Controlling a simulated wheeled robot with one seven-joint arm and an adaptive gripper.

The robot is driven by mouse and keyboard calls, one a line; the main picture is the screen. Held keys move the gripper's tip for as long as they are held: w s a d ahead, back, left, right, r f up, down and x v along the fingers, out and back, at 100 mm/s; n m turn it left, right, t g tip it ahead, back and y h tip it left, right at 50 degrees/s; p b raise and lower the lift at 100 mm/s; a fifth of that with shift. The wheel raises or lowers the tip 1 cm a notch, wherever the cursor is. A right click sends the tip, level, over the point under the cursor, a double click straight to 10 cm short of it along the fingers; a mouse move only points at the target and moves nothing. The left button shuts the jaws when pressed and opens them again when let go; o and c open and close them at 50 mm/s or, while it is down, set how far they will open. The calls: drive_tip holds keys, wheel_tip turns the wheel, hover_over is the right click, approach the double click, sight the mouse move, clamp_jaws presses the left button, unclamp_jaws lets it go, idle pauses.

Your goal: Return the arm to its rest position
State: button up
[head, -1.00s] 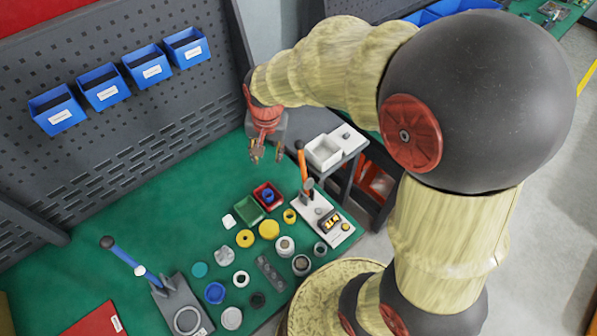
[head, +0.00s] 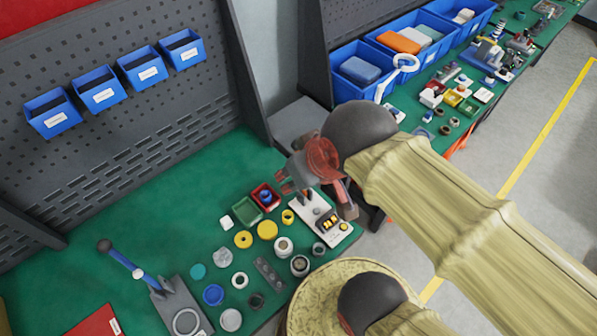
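My gripper (head: 284,181) is at the centre of the head view, above the right end of the green bench and beside the red tray. Its two fingers point left with a gap between them, and nothing shows between them. My arm (head: 430,190), in a pale yellow cover with dark joints, runs from the gripper to the lower right. The gripper and wrist hide part of the white device plate (head: 323,222) and what stands behind it.
Small round parts, such as a yellow disc (head: 267,230), stand below the gripper. A red tray (head: 275,204) and a green tray (head: 241,212) are close by. A perforated back panel (head: 130,120) carries blue bins. A second bench lies at upper right; open floor (head: 530,210) is at right.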

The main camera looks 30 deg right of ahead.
wheel_tip(320, 180, down, 8)
drive_tip(key=b, duration=0.7)
drive_tip(key=shift+r, duration=0.25)
idle(0.3)
